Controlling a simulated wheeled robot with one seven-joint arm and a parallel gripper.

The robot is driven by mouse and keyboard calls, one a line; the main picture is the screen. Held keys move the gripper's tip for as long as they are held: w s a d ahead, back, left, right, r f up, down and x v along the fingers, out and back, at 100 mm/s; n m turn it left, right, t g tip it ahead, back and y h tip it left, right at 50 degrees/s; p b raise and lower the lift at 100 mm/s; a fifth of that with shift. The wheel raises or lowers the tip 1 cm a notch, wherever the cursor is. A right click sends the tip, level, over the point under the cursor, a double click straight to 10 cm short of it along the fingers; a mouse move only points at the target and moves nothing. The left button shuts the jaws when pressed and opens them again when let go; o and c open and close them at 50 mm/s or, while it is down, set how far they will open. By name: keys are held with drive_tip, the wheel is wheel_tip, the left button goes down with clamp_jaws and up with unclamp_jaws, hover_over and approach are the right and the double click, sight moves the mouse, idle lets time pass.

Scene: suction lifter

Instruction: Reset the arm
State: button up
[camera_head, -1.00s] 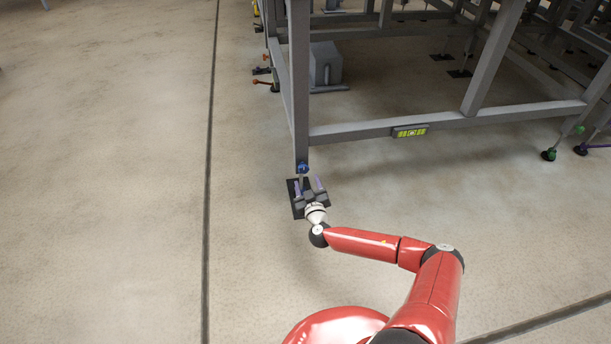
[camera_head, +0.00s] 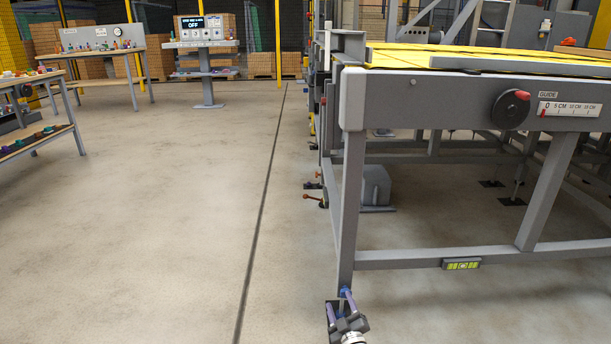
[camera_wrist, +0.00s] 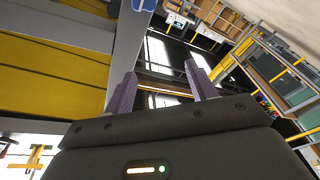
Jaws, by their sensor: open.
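My gripper (camera_head: 338,306) is low at the bottom of the head view, beside the foot of the grey machine's front left leg (camera_head: 350,205). Its two purple fingers are apart. A small blue part (camera_head: 346,292) at the foot of the leg shows right by the fingertips; I cannot tell whether they touch it. In the wrist view the fingers (camera_wrist: 158,82) stand apart with nothing held between them. A blue part (camera_wrist: 143,5) shows at the top edge there, beyond the fingertips. Most of my arm is out of the head view.
The machine's lower crossbar (camera_head: 400,259) with a yellow-green level (camera_head: 462,264) runs right of the gripper. A handwheel (camera_head: 511,109) and guide scale (camera_head: 570,109) are above. Open floor (camera_head: 150,230) lies left. Workbenches (camera_head: 105,60) and a control stand (camera_head: 207,70) are farther back.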

drive_tip(key=s+a+r+m+g+y+p, duration=0.1)
drive_tip(key=s+a+r+m+g+y, duration=0.55)
drive_tip(key=m, duration=0.95)
drive_tip(key=s+a+r+m+g+y+p, duration=0.1)
drive_tip(key=s+a+r+m+g+y, duration=0.3)
drive_tip(key=s+a+r+m+g, duration=0.75)
drive_tip(key=s+d+r+n+t+h+p, duration=0.2)
drive_tip(key=s+d+r+n+t+h, duration=0.2)
drive_tip(key=s+d+r+n+h, duration=1)
drive_tip(key=s+d+r+n, duration=0.4)
drive_tip(key=s+d+r, duration=0.2)
drive_tip(key=d+r, duration=0.1)
drive_tip(key=shift+s+r, duration=0.3)
drive_tip(key=shift+s, duration=0.1)
